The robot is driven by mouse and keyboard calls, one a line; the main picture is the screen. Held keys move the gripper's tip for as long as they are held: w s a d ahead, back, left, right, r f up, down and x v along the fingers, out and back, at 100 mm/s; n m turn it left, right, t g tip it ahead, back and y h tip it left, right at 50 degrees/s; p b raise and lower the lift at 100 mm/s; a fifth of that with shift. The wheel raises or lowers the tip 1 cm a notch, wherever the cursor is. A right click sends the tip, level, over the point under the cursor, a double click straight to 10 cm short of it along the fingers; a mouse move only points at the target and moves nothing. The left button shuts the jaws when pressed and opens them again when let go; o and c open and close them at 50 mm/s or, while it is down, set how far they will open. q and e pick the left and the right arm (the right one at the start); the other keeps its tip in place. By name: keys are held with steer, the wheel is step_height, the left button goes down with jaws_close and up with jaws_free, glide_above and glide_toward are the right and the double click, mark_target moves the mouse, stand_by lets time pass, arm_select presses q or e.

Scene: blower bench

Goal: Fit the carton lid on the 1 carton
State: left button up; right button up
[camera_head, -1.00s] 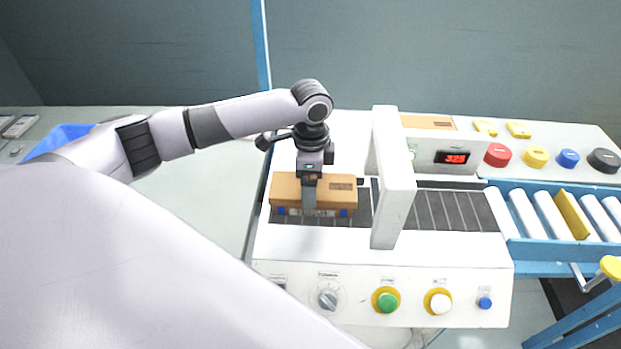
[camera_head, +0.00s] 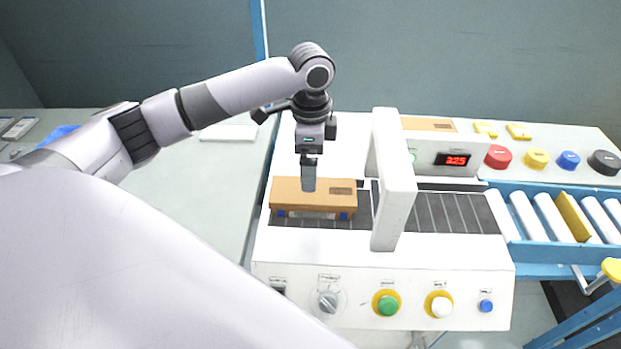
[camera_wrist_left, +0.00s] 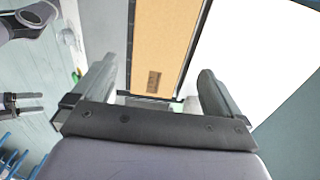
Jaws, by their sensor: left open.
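The brown carton lid (camera_head: 290,194) lies flat over the carton (camera_head: 314,215) on the dark belt, left of the white arch. Only a low strip of the carton shows under the lid's front edge, with blue bits at its ends. Whether the lid is fully seated cannot be told. My left gripper (camera_head: 309,188) is open and empty just above the lid's middle. In the left wrist view the lid (camera_wrist_left: 160,45) shows between and beyond the spread fingers (camera_wrist_left: 158,88). What seems to be my right gripper (camera_wrist_left: 22,103) is small at that view's left edge; its jaws are unclear.
The white arch (camera_head: 394,180) stands over the belt (camera_head: 455,212) close right of the carton. Rollers (camera_head: 550,215) continue to the right, with a yellow flat piece (camera_head: 573,216) among them. Buttons (camera_head: 387,304) line the front panel. A blue bin (camera_head: 55,138) is at the left.

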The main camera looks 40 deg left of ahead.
arm_select(q)
step_height(320, 180, up, 6)
stand_by(0.8)
